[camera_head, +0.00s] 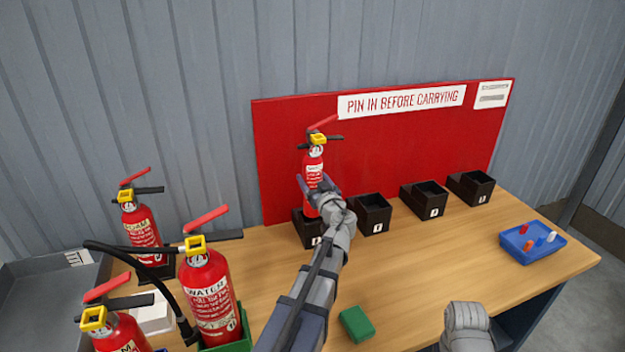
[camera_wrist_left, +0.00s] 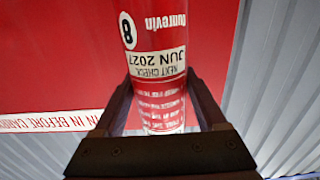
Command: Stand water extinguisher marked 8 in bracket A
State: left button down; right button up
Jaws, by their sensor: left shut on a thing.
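A red extinguisher (camera_head: 313,172) with a yellow collar and red lever stands upright in my left gripper (camera_head: 320,190). In the left wrist view, the extinguisher (camera_wrist_left: 160,72) carries a round 8 and a "NEXT CHECK JUN 2027" label between the fingers of my left gripper (camera_wrist_left: 160,105). Its lower end overlaps the top of the leftmost black bracket (camera_head: 303,232); I cannot tell whether it is inside or above. That bracket's letter is partly hidden by my arm. My right gripper's fingers do not show.
More black brackets, (camera_head: 375,220), (camera_head: 424,205) and (camera_head: 470,192), stand empty to the right. A WATER extinguisher (camera_head: 211,290) and other extinguishers (camera_head: 140,228) stand at left. A green block (camera_head: 356,324) and a blue tray (camera_head: 532,243) lie on the table (camera_head: 430,265).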

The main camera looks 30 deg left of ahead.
pick_arm(q)
jog(key=shift+f+b, duration=2.65)
jog(key=shift+b, duration=0.05)
dwell(1.0)
dwell(0.3)
grip_release()
jog(key=v, duration=0.8)
jog(key=shift+a, duration=0.15)
dwell(0.3)
